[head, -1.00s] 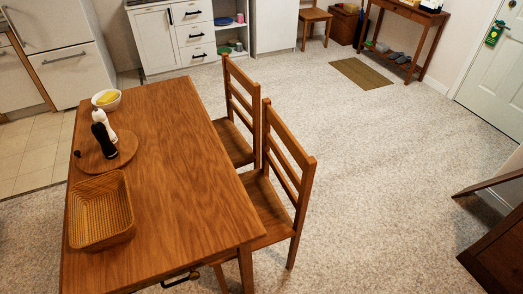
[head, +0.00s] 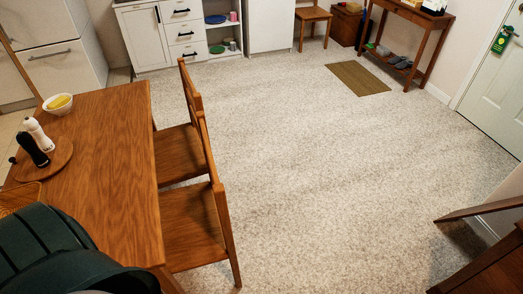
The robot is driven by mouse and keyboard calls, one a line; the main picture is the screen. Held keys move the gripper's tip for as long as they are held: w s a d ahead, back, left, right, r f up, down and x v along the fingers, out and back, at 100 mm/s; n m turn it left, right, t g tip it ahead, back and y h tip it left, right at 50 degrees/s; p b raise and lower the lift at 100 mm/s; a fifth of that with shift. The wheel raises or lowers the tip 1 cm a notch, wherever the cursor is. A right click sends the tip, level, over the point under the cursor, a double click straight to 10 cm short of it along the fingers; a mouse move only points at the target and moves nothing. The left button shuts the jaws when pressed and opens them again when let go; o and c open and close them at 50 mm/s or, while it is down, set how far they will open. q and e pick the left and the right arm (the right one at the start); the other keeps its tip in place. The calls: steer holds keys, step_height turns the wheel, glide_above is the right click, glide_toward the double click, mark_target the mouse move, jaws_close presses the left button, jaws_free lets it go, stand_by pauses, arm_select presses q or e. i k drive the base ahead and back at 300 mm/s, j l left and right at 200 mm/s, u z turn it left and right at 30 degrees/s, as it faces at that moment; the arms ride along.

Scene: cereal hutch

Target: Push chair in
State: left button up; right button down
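Two wooden chairs stand along the right side of the wooden table (head: 115,150). The near chair (head: 192,218) has its seat partly beside the table edge and its backrest to the right, away from the table. The far chair (head: 179,155) stands just beyond it, its backrest partly overlapped by the near one. Both are upright on the carpet. Neither gripper shows in the head view. A dark green rounded part, probably mine, covers the lower left corner and hides the near end of the table.
Open carpet (head: 330,190) lies to the right of the chairs. A bowl (head: 58,104), shakers and a basket are on the table. A brown mat (head: 357,78), a console table (head: 408,30) and another chair (head: 313,17) are at the back. Dark wooden furniture (head: 490,265) stands lower right.

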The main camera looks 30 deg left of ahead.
mark_target(179, 155)
steer(key=i+l+z, duration=0.1)
steer(key=i, duration=0.3)
steer(key=i+l+z, duration=0.1)
steer(key=i+l, duration=0.15)
steer(key=i, duration=0.15)
steer(key=i+u, duration=0.4)
steer(key=i+l+u, duration=0.2)
steer(key=i+u, duration=0.3)
steer(key=u, duration=0.25)
steer(key=i+l+u, duration=0.15)
steer(key=u, duration=0.25)
steer(key=i+l+u, duration=0.15)
steer(key=u, duration=0.2)
steer(key=i+l+u, duration=0.1)
steer(key=u, duration=0.3)
steer(key=i+l+u, duration=0.1)
steer(key=l+u, duration=0.3)
steer(key=i+l+u, duration=0.1)
steer(key=u, duration=0.25)
steer(key=l+u, duration=1.05)
steer(key=k+l, duration=0.05)
steer(key=l, duration=0.05)
